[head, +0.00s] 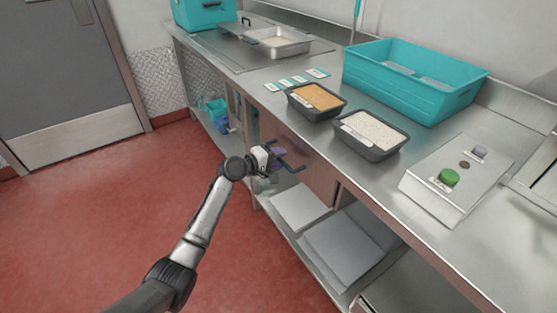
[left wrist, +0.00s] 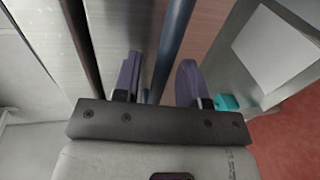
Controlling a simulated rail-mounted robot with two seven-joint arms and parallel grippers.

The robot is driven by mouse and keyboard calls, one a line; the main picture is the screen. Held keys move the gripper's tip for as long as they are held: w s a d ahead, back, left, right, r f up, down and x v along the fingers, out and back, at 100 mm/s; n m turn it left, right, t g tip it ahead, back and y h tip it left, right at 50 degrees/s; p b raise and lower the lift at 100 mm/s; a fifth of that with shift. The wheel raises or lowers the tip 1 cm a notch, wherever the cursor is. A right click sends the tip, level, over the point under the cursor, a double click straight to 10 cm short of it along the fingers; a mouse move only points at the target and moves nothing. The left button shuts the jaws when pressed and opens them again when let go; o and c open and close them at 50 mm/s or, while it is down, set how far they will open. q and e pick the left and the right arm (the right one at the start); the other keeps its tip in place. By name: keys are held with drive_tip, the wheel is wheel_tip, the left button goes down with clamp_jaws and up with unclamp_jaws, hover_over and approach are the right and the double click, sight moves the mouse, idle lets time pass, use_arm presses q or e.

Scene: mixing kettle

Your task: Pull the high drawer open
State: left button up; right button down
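The drawer unit (head: 318,178) is under the steel counter, with a brownish metal front. A dark bar handle is partly hidden by my left gripper (head: 279,160) in the head view. In the left wrist view my left gripper (left wrist: 160,82) has its two purple fingers spread apart. A dark bar handle (left wrist: 174,45) runs between them, with gaps visible on both sides. Another dark bar (left wrist: 80,40) lies outside the fingers at left. I cannot tell from these views how far the drawer stands open. My right gripper is not in view.
On the counter are a teal crate (head: 410,85), two black ingredient tubs (head: 315,115) (head: 370,150), and a control box (head: 455,180) with a green button. A lower shelf (head: 335,240) holds pale flat items. The red floor (head: 90,220) at left is clear.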

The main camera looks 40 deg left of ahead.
use_arm(q)
clamp_jaws()
idle(0.4)
